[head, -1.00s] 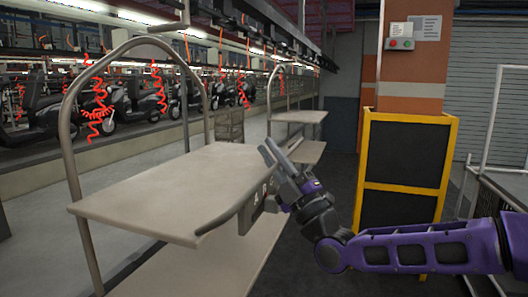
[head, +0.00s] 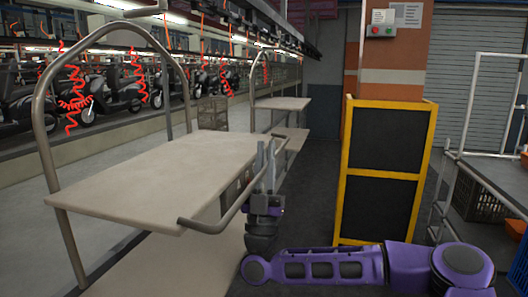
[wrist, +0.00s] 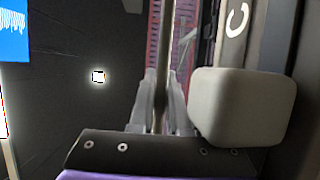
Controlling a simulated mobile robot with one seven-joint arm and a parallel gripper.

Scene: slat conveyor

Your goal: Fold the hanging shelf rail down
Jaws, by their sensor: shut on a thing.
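The hanging shelf rail (head: 222,219) is a thin grey bar with a bent end at the front right corner of the upper cart shelf (head: 150,165). It runs back along the shelf's right side, standing out from the edge. My gripper (head: 265,160) points upward beside that side, its fingers shut on the rail toward its far part. In the wrist view the rail (wrist: 164,75) runs upright between the two fingers (wrist: 160,108).
A pale grey rounded block (wrist: 242,108) sits close right of the fingers in the wrist view. A second shelf cart (head: 282,104) stands behind. Dark floor lies between cart and panel.

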